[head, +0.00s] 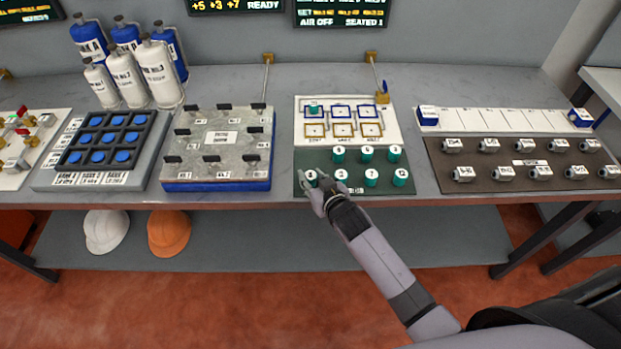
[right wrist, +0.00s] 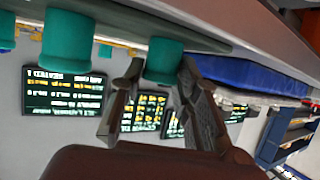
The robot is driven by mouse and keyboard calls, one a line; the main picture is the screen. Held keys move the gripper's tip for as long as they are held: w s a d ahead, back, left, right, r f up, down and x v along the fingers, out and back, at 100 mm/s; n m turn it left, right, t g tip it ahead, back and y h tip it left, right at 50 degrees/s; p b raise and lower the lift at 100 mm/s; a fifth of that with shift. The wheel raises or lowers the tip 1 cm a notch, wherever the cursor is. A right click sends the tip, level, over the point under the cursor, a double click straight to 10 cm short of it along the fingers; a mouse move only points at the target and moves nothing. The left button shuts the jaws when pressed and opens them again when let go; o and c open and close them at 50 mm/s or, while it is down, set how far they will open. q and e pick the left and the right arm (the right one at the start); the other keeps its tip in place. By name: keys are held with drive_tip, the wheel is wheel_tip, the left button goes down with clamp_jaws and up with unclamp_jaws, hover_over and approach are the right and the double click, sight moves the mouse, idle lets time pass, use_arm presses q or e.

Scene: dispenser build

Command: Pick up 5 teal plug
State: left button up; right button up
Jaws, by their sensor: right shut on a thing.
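Several teal plugs with numbered white tops stand in two rows on a dark green board (head: 308,157). My right gripper (head: 313,184) is at the front-left corner of this board, around the leftmost front plug (head: 311,175). Its number is small and I cannot read it surely. In the right wrist view my right gripper (right wrist: 160,88) has a finger on each side of this teal plug (right wrist: 163,62), shut on it. The plug is upright at the board; whether it is lifted cannot be told. Another teal plug (right wrist: 68,40) stands beside it. My left gripper is not in view.
A white panel (head: 347,142) with blue and tan frames lies behind the green board; a teal plug (head: 314,109) sits in its back-left frame. A grey metal plate (head: 217,150) is to the left, a dark strip of labelled parts (head: 520,160) to the right.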

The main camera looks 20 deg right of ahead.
clamp_jaws()
drive_tip(key=shift+r, duration=0.1)
